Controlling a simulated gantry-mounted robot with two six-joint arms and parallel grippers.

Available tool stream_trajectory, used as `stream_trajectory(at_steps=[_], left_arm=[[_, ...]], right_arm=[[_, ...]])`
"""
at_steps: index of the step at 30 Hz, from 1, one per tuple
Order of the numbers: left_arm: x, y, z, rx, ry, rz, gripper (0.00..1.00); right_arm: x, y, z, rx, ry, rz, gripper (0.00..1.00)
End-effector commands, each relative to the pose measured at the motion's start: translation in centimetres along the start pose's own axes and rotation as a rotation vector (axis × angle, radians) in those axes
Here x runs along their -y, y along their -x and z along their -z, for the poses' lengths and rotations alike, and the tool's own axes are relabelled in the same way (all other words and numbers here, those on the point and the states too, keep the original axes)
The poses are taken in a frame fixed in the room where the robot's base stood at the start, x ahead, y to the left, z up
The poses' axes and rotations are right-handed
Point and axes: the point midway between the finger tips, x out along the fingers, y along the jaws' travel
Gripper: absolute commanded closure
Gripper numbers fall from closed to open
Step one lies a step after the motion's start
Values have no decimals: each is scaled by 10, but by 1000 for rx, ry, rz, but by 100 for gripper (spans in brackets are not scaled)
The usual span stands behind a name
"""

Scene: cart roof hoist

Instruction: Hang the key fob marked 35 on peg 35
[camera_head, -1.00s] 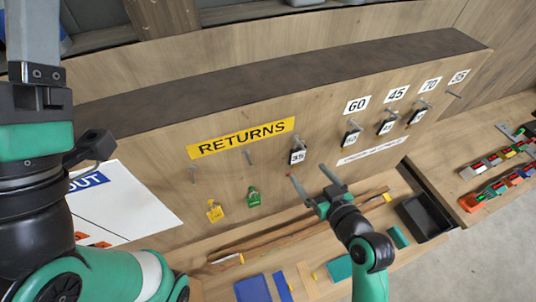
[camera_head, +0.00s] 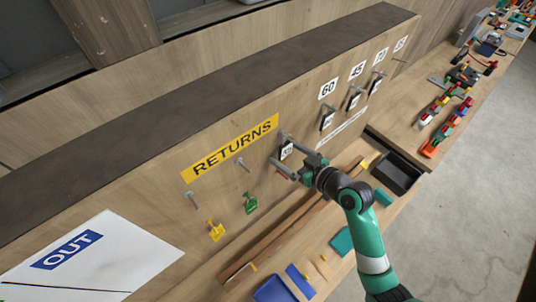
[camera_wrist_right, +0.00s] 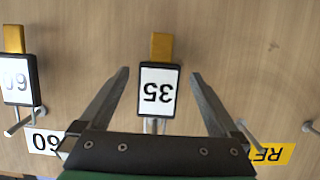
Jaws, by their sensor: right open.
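The key fob marked 35 (camera_head: 287,150) is black with a white label and hangs on a peg below the yellow RETURNS sign. In the right wrist view the fob (camera_wrist_right: 158,92) appears upside down, with a yellow tab at its end. My right gripper (camera_head: 276,148) is open, with its fingers on either side of the fob. In the wrist view the open fingers (camera_wrist_right: 160,74) stand apart from it, with a gap on both sides. Peg 35 (camera_head: 398,60) is bare, under the 35 label (camera_head: 400,44) at the board's far right. My left gripper is out of view.
Fobs hang on the pegs under labels 60 (camera_head: 327,88), 45 (camera_head: 357,70) and 70 (camera_head: 381,55), between the gripper and peg 35. A yellow tag (camera_head: 216,231) and a green tag (camera_head: 251,204) are at the left. A black tray (camera_head: 397,173) sits on the bench below.

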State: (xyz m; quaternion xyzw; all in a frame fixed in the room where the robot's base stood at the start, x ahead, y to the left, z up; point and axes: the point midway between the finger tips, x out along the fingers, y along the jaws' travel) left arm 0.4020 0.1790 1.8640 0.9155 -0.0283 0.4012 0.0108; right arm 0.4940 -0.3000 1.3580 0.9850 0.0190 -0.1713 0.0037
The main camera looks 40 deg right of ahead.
Motion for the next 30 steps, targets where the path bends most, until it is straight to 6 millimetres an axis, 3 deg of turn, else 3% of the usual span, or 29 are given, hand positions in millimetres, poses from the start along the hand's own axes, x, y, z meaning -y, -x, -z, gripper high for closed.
stream_trajectory(at_steps=[7,8,22,23,30], left_arm=[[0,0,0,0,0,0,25],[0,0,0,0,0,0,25],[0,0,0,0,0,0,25],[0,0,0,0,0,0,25],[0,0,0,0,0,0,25]], right_arm=[[-2,1,0,0,-1,-3,3],[-2,1,0,0,-1,-3,6],[-1,1,0,0,-1,-2,91],[-1,1,0,0,-1,-2,42],[-1,1,0,0,-1,-2,85]])
